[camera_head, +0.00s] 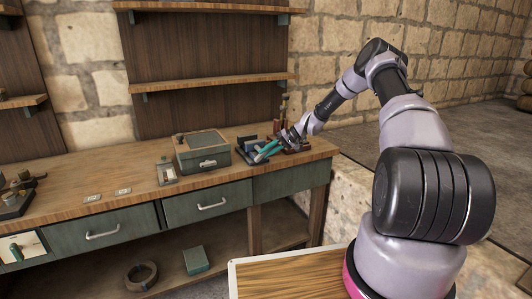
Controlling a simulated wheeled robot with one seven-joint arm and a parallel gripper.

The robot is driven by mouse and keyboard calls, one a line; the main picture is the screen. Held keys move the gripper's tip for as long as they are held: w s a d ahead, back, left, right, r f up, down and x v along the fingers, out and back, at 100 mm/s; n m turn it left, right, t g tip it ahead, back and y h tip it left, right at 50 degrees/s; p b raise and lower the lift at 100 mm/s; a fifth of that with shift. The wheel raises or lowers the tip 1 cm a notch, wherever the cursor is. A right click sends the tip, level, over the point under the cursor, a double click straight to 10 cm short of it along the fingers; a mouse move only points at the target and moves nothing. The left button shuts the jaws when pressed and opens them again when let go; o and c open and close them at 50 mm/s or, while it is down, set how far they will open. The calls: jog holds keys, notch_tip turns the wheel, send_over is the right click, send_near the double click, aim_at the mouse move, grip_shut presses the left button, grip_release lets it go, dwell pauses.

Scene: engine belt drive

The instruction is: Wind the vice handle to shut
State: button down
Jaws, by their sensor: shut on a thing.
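My gripper (284,139) is at the right end of the wooden workbench, low over the bench top and beside the vice. The vice (249,144) is a small dark blue-grey block there, partly hidden by teal parts and my gripper. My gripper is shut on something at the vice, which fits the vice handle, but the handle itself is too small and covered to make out. How far apart the vice jaws stand cannot be told from this view.
A green box (203,151) stands left of the vice, with a small device (166,171) beside it. Upright tools (284,108) stand behind my gripper. Wooden shelves (212,81) hang above. The bench's middle front (125,205) is mostly clear.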

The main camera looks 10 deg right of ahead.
jog(key=y, duration=0.1)
jog(key=f+y, duration=0.1)
jog(key=shift+s+d+m+y, duration=0.15)
jog(key=shift+m+y, duration=0.15)
jog(key=shift+m, duration=0.1)
jog(key=m+y, duration=0.1)
jog(key=y, duration=0.3)
jog(key=shift+f, duration=0.2)
jog(key=shift+m+y, duration=0.3)
jog(key=shift+y, duration=0.1)
jog(key=c, duration=0.8)
grip_release()
jog(key=shift+o, duration=0.4)
jog(key=shift+r, duration=0.1)
jog(key=s+d, duration=0.1)
jog(key=d, duration=0.9)
jog(key=shift+d, duration=0.4)
